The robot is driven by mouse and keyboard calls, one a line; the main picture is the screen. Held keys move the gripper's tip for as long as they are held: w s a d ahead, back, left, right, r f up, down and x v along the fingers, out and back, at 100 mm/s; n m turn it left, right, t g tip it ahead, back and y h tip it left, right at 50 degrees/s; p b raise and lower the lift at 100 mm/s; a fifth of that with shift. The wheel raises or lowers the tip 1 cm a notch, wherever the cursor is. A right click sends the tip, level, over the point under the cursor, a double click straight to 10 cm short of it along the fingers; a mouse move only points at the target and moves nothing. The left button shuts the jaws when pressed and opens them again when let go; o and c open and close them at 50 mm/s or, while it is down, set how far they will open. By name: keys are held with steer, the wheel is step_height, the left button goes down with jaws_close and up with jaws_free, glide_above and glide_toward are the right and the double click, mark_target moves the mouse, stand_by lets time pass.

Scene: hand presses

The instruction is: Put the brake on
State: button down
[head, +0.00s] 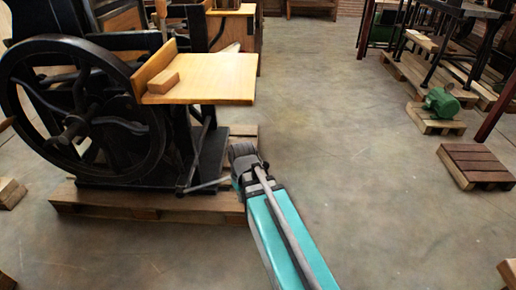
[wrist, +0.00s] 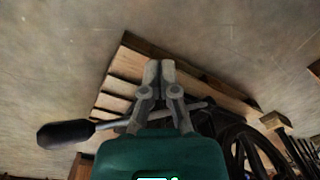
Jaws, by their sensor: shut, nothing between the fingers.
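The press (head: 95,110) is a black machine with a large spoked flywheel, standing on a wooden pallet at the left of the head view. A thin metal lever (head: 205,186) sticks out low from its right side towards the end of my arm. In the wrist view the lever's black grip (wrist: 65,134) is left of my gripper (wrist: 160,65), and its metal rod (wrist: 192,106) runs behind the finger bases to the right. My gripper is shut and empty. I cannot tell if it touches the rod. In the head view its fingers are hidden by my wrist.
A wooden board (head: 215,78) with a small block (head: 163,82) on it juts from the press above my wrist. The pallet (head: 150,208) lies under the press. A green motor (head: 441,102) and a small pallet (head: 478,165) are at the right. The middle floor is clear.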

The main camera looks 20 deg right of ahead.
steer(key=w+d+r+n+y+p, duration=0.1)
steer(key=w+d+r+n+p, duration=0.4)
steer(key=r+p, duration=0.3)
steer(key=w+d+r+n+y+p, duration=0.1)
steer(key=w+d+r+n+p, duration=0.4)
steer(key=w+r+p, duration=0.3)
step_height(320, 180, up, 2)
steer(key=shift+w+d+r+y, duration=0.15)
steer(key=shift+d+y, duration=0.25)
steer(key=shift+d, duration=0.35)
steer(key=shift+f, duration=0.2)
steer(key=shift+s+d+f+b+x, duration=0.15)
steer(key=shift+d+b+x, duration=0.25)
steer(key=shift+b+x, duration=1.75)
steer(key=shift+s+d+f+b+x, duration=0.1)
steer(key=shift+s+d+b+x, duration=0.2)
steer(key=shift+b+x, duration=1.8)
steer(key=shift+s+d+f+b+x, duration=0.1)
steer(key=shift+d+b+x, duration=0.35)
steer(key=shift+b+x, duration=1.65)
steer(key=shift+f, duration=0.1)
